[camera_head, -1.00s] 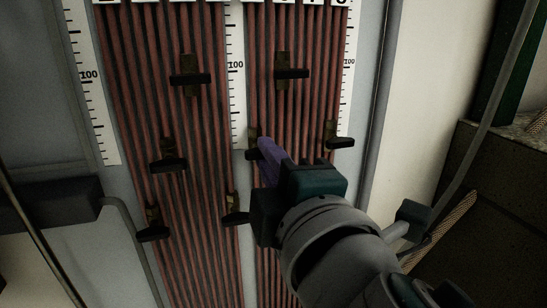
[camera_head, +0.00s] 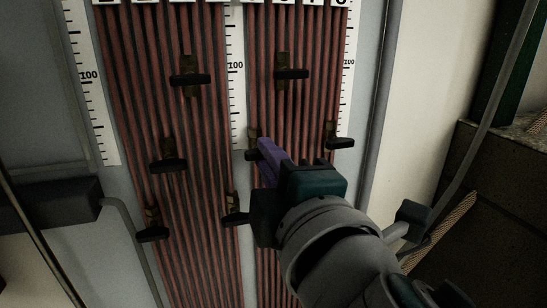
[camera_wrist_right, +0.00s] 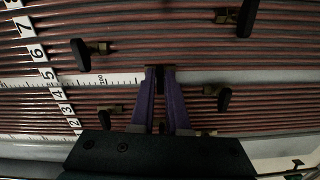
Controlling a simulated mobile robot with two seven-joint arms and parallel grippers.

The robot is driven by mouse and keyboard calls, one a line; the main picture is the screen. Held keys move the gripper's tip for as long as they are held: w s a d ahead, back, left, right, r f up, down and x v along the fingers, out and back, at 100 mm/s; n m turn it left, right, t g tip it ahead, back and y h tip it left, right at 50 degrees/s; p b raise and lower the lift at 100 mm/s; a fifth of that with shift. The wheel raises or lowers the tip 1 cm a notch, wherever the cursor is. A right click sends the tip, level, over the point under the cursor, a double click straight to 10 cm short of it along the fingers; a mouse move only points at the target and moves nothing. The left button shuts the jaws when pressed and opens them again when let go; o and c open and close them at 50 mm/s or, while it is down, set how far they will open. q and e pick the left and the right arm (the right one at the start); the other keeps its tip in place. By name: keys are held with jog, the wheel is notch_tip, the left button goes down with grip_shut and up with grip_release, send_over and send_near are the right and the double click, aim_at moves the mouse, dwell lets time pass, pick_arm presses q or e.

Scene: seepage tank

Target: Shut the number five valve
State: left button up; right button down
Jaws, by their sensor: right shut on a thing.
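The number five valve, with a brass body (camera_head: 253,134) and a black lever handle (camera_head: 252,155), sits just right of the middle scale strip, at the left edge of the right tube group. My right gripper (camera_head: 266,150) comes in from the lower right and hides part of this valve. In the right wrist view, its purple fingers (camera_wrist_right: 160,84) are close together on the dark handle (camera_wrist_right: 160,70), near the row of the label 5 (camera_wrist_right: 47,75). The grip itself is partly hidden in the head view. My left gripper is not in view.
Other black-handled valves are near: one below left (camera_head: 236,217), one at right (camera_head: 340,141), one above (camera_head: 291,73). More sit on the left tube group (camera_head: 190,77). Red-brown tubes (camera_head: 175,120) run behind them. A dark box (camera_head: 50,205) is at far left.

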jog(key=shift+f, duration=0.1)
jog(key=c, duration=0.9)
grip_release()
jog(key=shift+c, duration=0.2)
jog(key=p+v, duration=0.1)
jog(key=v, duration=0.9)
